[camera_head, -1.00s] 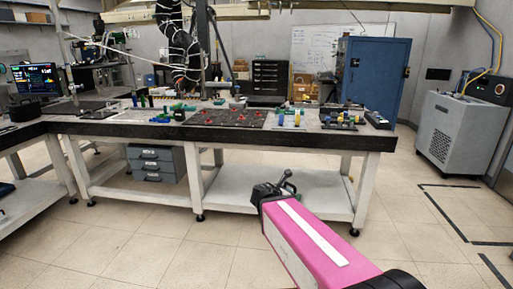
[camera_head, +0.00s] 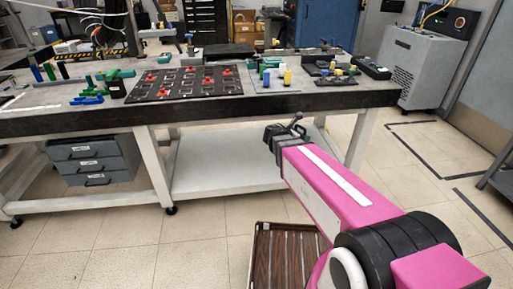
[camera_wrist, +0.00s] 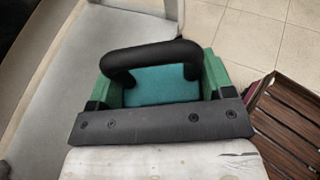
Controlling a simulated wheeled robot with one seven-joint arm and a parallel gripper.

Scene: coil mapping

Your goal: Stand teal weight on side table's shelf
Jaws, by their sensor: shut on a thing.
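My gripper (camera_head: 285,134) is at the far end of my pink arm, in front of the long bench's right half. In the wrist view, a teal block (camera_wrist: 160,88) with green sides sits between the jaws, which are shut on it. A black arched handle shape (camera_wrist: 150,55) crosses over it, and a dark bolted bar hides its near edge. In the head view the held weight is too small and dark to make out. A whitish lower shelf (camera_head: 215,170) spans under the bench, behind and left of my gripper. I cannot tell which furniture is the side table.
A brown slatted piece (camera_head: 270,262) stands on the floor below my arm; it also shows in the wrist view (camera_wrist: 287,125). Grey drawers (camera_head: 95,160) are under the bench at left. The bench top (camera_head: 285,103) holds many small parts. Floor at right is open.

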